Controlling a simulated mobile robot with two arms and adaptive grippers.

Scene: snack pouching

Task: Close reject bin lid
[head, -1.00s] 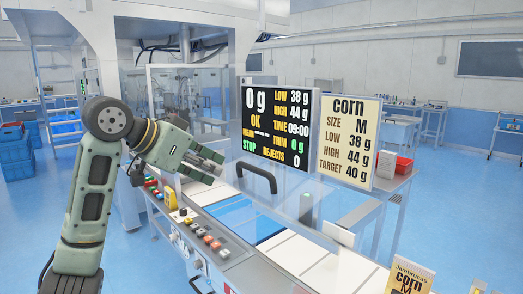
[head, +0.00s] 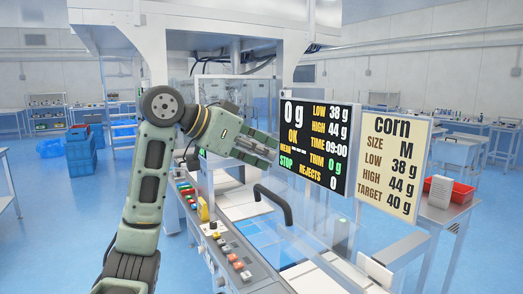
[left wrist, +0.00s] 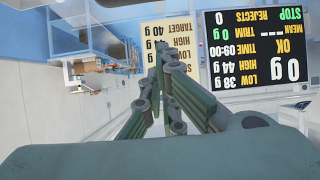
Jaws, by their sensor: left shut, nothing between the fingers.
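I see a clear cover with a black bar handle (head: 274,204) over the white and blue conveyor (head: 236,212); I cannot tell if it is the reject bin lid. No bin with a clearly marked reject lid shows. My left gripper (head: 275,152) is shut and empty, in the air above and behind the handle, close to the left edge of the black weight display (head: 320,143). In the left wrist view its fingers (left wrist: 160,60) come together in front of the upside-down displays. My right gripper is not in view.
A cream corn sign (head: 394,165) stands right of the display. A red open tray (head: 449,193) and a white box (head: 436,191) are on a side table. A button panel (head: 222,250) runs along the conveyor's near side. Blue crates (head: 81,155) stand far left, with open floor before them.

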